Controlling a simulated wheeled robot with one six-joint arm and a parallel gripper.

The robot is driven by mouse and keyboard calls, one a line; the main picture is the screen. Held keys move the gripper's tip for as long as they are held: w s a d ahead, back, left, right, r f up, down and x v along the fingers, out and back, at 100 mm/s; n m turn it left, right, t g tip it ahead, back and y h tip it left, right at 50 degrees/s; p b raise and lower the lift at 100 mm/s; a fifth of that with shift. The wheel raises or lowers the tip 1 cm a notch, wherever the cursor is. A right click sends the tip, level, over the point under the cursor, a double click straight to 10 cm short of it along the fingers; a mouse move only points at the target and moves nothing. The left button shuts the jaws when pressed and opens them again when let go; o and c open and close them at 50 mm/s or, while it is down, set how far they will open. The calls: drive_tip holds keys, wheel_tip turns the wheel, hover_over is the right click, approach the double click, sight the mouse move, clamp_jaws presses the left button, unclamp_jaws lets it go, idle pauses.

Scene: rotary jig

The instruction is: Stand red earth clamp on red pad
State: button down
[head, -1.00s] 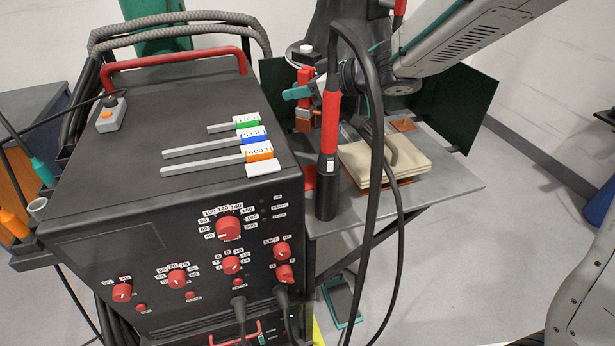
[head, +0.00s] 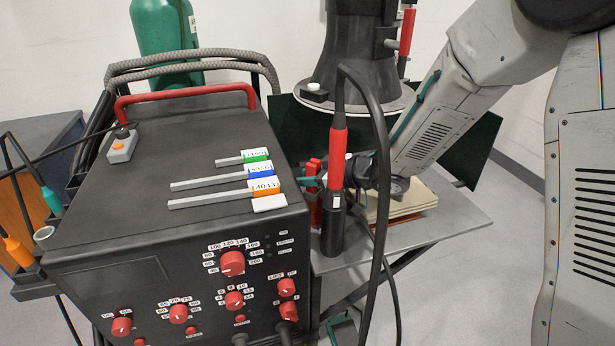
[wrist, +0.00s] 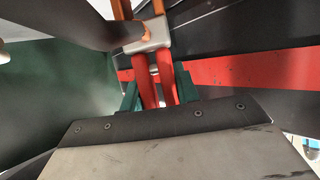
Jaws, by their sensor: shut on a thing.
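The red earth clamp (wrist: 154,78) is between the teal fingers of my gripper (wrist: 157,90) in the wrist view. Its two red handles lie between the fingers, and its copper-coloured jaws point away from me. In the head view the clamp (head: 314,167) shows low over the table, behind the torch. My gripper (head: 317,183) is shut on it, partly hidden by the torch. More red shows just below; I cannot tell whether it is clamp or pad. A wide red band (wrist: 240,74) crosses the wrist view; I cannot tell whether it is the pad.
A red and black torch (head: 337,165) with a hanging cable stands in front of my gripper. The black welding machine (head: 120,205) is close on the left. Beige folded cloth (head: 412,203) lies on the grey table (head: 450,222). A dark column (head: 355,60) rises behind.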

drive_tip(key=shift+f, duration=0.55)
drive_tip(key=c, duration=1.3)
unclamp_jaws()
